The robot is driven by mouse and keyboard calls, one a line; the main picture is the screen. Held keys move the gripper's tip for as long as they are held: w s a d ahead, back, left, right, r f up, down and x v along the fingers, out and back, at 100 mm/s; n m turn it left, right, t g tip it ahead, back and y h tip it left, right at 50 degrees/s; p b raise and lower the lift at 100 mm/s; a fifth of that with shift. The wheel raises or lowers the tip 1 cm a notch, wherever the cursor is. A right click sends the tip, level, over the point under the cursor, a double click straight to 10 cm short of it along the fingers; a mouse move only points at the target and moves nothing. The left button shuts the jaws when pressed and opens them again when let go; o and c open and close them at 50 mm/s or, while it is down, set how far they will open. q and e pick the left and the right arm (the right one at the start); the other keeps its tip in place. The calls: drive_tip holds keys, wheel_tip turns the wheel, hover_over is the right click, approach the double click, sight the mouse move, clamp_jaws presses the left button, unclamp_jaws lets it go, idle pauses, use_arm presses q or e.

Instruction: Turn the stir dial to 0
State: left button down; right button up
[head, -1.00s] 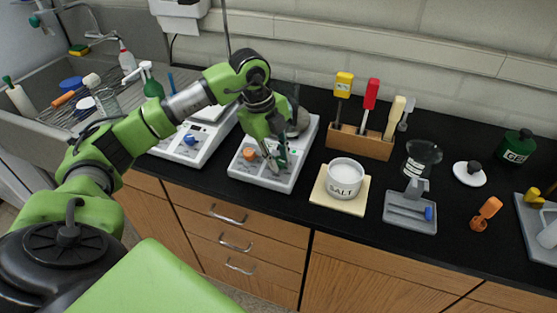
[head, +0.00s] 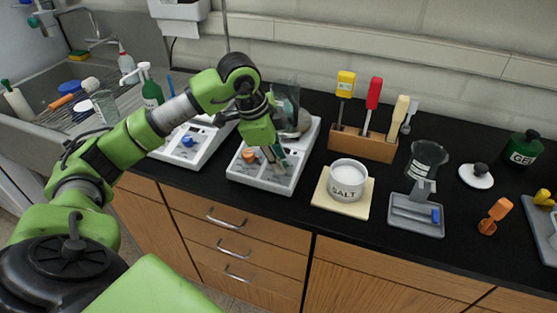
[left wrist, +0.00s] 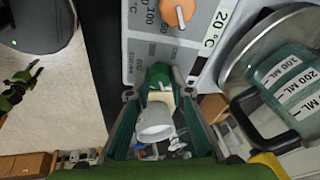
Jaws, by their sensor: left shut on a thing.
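The white hotplate stirrer (head: 259,176) stands on the black counter. Its orange dial (head: 249,155) shows at the left of the front panel and also in the left wrist view (left wrist: 178,12), with printed numbers beside it. My left gripper (head: 277,165) points down at the panel just right of the orange dial. In the left wrist view its fingertips (left wrist: 160,78) meet at the panel, shut on what looks like the stir dial. The fingers hide most of that dial, so its pointer cannot be read. My right gripper is in neither view.
A glass beaker (left wrist: 288,85) stands on the hotplate, close behind my left gripper. A second white device with a blue dial (head: 188,141) stands to the left. The salt jar (head: 346,180) on its cream board is to the right.

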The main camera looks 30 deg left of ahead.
use_arm(q)
drive_tip(key=shift+a, duration=0.1)
idle(0.4)
drive_tip(key=c, duration=1.8)
unclamp_jaws()
drive_tip(key=v, duration=1.2)
drive_tip(key=shift+s, duration=0.1)
drive_tip(key=shift+f, duration=0.1)
